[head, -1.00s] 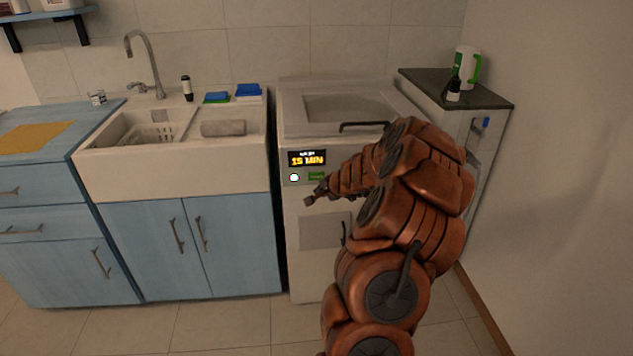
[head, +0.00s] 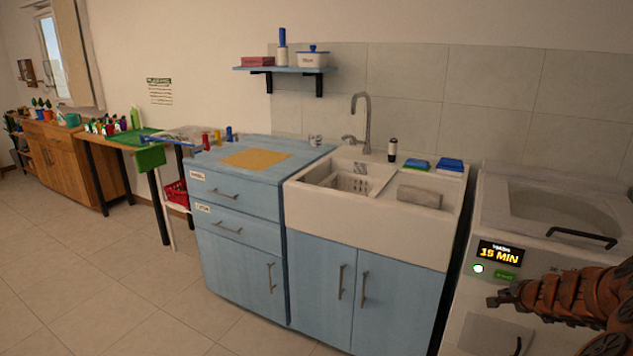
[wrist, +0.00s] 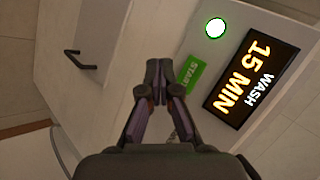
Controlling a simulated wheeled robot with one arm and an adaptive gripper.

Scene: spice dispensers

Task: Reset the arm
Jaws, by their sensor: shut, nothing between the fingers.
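My gripper (head: 494,301) is at the right of the head view, in front of the white washing machine (head: 464,322). In the wrist view my gripper (wrist: 159,92) is shut and empty, with its fingertips together close to the green START button (wrist: 190,74). I cannot tell whether they touch it. The display (wrist: 252,78) reads WASH 15 MIN, and a round light (wrist: 215,28) beside it glows white-green. The display also shows in the head view (head: 498,254).
A white sink (head: 328,218) on blue cabinets stands left of the machine. A blue drawer unit (head: 232,180) and a table with a green mat (head: 132,138) are further left. A shelf (head: 285,69) hangs above. The floor (head: 100,250) at left is clear.

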